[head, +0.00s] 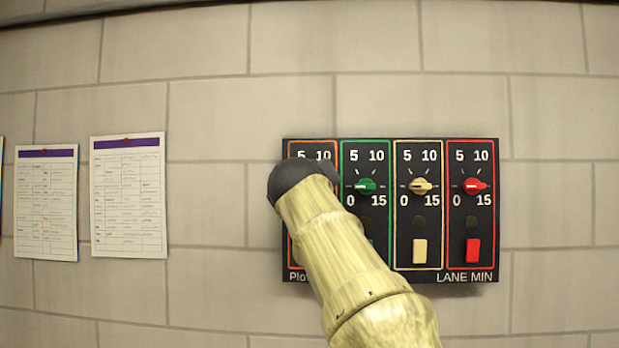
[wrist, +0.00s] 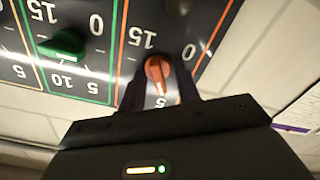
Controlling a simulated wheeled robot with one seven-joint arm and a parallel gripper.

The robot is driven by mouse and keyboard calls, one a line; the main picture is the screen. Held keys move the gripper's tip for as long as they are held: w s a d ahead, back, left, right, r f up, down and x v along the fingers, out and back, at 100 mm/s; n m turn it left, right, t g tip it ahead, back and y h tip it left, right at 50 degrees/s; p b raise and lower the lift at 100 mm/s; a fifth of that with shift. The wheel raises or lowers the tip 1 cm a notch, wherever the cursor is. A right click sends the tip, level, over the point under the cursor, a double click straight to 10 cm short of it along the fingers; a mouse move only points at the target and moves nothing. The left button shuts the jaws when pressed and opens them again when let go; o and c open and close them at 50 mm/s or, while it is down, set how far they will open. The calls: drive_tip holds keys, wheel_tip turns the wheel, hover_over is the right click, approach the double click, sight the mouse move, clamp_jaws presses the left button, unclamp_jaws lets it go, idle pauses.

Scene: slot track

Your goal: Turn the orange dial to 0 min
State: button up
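The orange dial (wrist: 158,70) shows in the wrist view, which sees the panel upside down. Its narrow end points down in that view, toward the printed 5. The 0 of its column is up and to the right of the dial, and the 15 is up and to the left. My gripper (wrist: 158,90) is at the dial, with one dark finger on each side and a gap between them. I cannot tell whether either finger touches the dial. In the head view my gripper (head: 300,178) hides the orange dial and most of its column.
The black panel (head: 467,277) on the block wall also has a green dial (head: 366,186), a cream dial (head: 421,186) and a red dial (head: 474,186). The cream and red columns show buttons below. Paper sheets (head: 128,195) hang left of the panel.

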drive_tip(key=shift+s+r, duration=0.1)
drive_tip(key=shift+s, duration=0.25)
drive_tip(key=shift+w, duration=0.2)
clamp_jaws()
